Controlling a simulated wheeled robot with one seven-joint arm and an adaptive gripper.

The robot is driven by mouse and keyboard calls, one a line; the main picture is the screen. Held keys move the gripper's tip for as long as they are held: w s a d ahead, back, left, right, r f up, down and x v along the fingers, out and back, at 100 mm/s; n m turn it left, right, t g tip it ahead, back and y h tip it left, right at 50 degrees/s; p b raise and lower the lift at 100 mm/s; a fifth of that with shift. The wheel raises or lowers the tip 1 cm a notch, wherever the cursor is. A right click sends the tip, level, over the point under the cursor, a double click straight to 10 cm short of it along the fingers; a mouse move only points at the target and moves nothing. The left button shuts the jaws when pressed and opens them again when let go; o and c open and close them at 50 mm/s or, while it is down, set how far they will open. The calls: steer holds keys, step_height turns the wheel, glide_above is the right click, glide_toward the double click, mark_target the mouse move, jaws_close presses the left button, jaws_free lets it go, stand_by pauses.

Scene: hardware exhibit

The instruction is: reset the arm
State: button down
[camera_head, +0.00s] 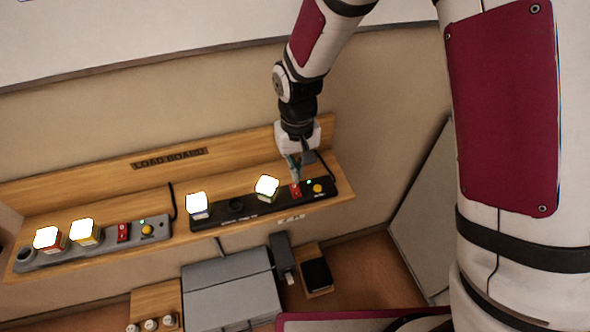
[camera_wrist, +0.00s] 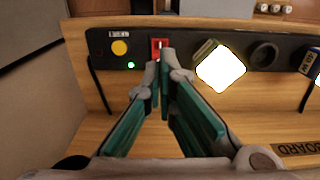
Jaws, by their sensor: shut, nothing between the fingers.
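My arm reaches down from the top of the head view. My gripper (camera_head: 296,178) is over the right end of the black strip (camera_head: 246,209) on the wooden load board shelf (camera_head: 210,237). In the wrist view my gripper (camera_wrist: 160,62) is shut and empty, its green-lined fingers converging at a red rocker switch (camera_wrist: 158,44). The red switch also shows just beside the fingertips in the head view (camera_head: 295,190). I cannot tell whether the fingertips touch it. A green light (camera_wrist: 131,65) glows on the strip beside a yellow button (camera_wrist: 119,47).
Two bright lamp cubes (camera_head: 197,206) (camera_head: 266,187) sit on the black strip, with an empty round socket (camera_head: 236,205) between them. A grey strip (camera_head: 97,245) at left bears two more lit cubes. A grey box (camera_head: 232,287) stands below the shelf. The wall rises behind.

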steer(key=s+d+r+m+t, duration=0.1)
steer(key=s+d+r, duration=0.1)
steer(key=d+r, duration=0.5)
steer(key=s+d+r+t, duration=0.2)
steer(key=d+r, duration=0.1)
steer(key=r, duration=0.8)
steer(key=s+d+r+m+t, duration=0.1)
steer(key=s+d+r, duration=0.3)
steer(key=s, duration=0.3)
steer(key=s+d+r+m+t, duration=0.1)
steer(key=s+d+r, duration=0.3)
steer(key=s, duration=0.3)
steer(key=shift+s+r, duration=0.25)
steer(key=shift+r, duration=0.4)
steer(key=shift+d, duration=0.1)
